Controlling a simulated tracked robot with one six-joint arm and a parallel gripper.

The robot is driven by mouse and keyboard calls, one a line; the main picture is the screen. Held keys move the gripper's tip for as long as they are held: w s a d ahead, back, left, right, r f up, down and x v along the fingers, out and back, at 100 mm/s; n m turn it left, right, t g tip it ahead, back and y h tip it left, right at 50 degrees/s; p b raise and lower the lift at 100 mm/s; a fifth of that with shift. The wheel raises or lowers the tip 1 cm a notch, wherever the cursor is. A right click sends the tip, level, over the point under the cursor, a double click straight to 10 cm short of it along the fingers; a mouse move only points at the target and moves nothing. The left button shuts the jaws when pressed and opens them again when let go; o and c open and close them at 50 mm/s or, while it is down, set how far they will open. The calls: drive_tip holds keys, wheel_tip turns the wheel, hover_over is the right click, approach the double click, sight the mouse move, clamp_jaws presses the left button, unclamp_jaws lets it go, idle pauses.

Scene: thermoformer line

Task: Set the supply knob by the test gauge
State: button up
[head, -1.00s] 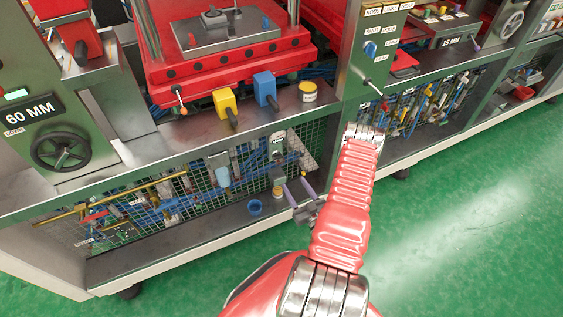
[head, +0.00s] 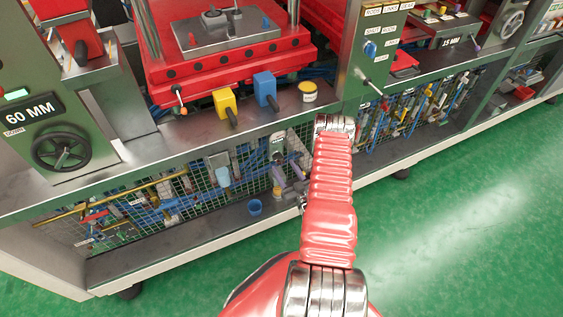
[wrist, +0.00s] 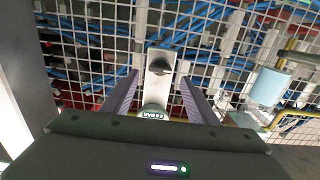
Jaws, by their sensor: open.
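A small grey panel (wrist: 160,90) stands in front of the wire mesh in the wrist view. It carries a dark knob (wrist: 160,66) and a round white gauge (wrist: 152,112) with small lettering, partly cut off by my gripper body. In the head view the gauge (head: 277,141) sits at the panel's top, and my gripper hides the knob. My gripper (wrist: 160,79) is open and empty, with one purple finger on each side of the panel's middle. The knob shows between and just beyond the fingertips; I cannot tell if they touch it. It also shows in the head view (head: 287,173).
Blue hoses and wire mesh (head: 240,160) lie behind the panel. A light-blue cylinder (wrist: 270,86) hangs beside it. Yellow (head: 225,102) and blue (head: 264,86) blocks with dark handles sit on the ledge above. Green floor is clear at right.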

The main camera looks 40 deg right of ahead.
sight(279, 158)
drive_tip(key=shift+x, duration=2.2)
drive_tip(key=c, duration=1.1)
drive_tip(key=shift+o, duration=0.2)
drive_tip(key=shift+s+d, duration=0.1)
drive_tip(key=shift+d, duration=0.1)
drive_tip(key=shift+a, duration=0.1)
